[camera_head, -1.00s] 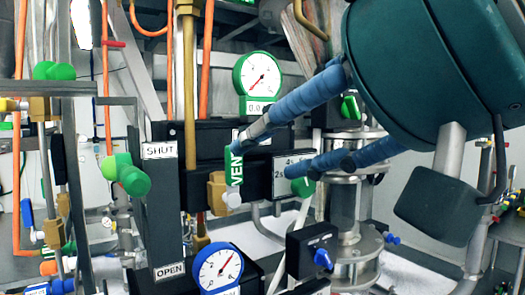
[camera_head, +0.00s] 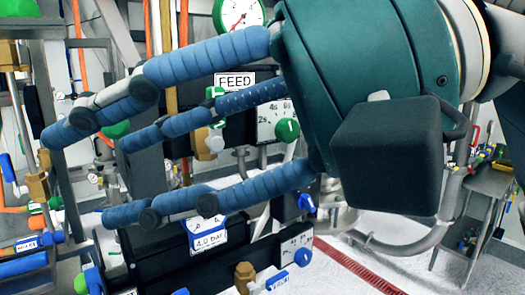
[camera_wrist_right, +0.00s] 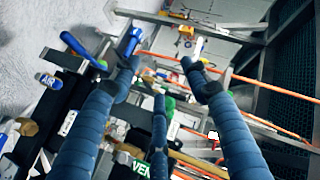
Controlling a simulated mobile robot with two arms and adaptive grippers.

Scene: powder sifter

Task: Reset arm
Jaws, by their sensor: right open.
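My right gripper (camera_head: 90,170) is open and empty in the head view. Its blue padded fingers are spread and point left, in front of the black control panel. Its dark green body (camera_head: 370,70) covers the upper right middle. In the right wrist view the fingers (camera_wrist_right: 160,75) stand apart with nothing between them, and pipes and the panel lie beyond them. I cannot tell whether any finger touches the equipment. My left gripper is not in view.
A green-rimmed gauge (camera_head: 240,14) sits above a FEED label (camera_head: 235,80). A green knob (camera_head: 287,130) and a blue knob (camera_head: 306,202) are on the panel. Pipes and valves crowd the left. A metal side table (camera_head: 489,180) stands at the right, with pale floor (camera_head: 335,275) before it.

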